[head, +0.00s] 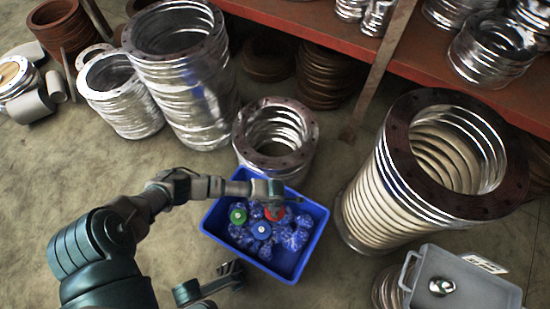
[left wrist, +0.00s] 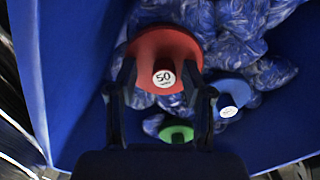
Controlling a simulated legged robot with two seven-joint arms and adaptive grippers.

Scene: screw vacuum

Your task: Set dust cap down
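In the head view my left arm reaches in over the blue bin (head: 212,222), and its gripper (head: 274,206) is down at the red dust cap (head: 282,216). In the left wrist view the red dust cap (left wrist: 163,48) has a knob labelled 50. The spread fingers of my left gripper (left wrist: 159,92) stand on either side of that knob, with a gap to it. A blue cap (head: 261,230) and a green cap (head: 238,214) lie nearby in the bin. They also show in the wrist view, blue (left wrist: 230,92) and green (left wrist: 177,133). A dark gripper-like part of mine (head: 232,272) shows at the bottom; its finger opening is unclear.
Blue-white wrapped pieces (head: 290,236) fill part of the bin. A grey crate (head: 480,286) with a small metal fitting (head: 442,286) stands lower right. Large ringed metal tubes (head: 375,205) flank the bin. A red shelf (head: 340,38) runs behind. Bare floor (head: 40,190) lies left.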

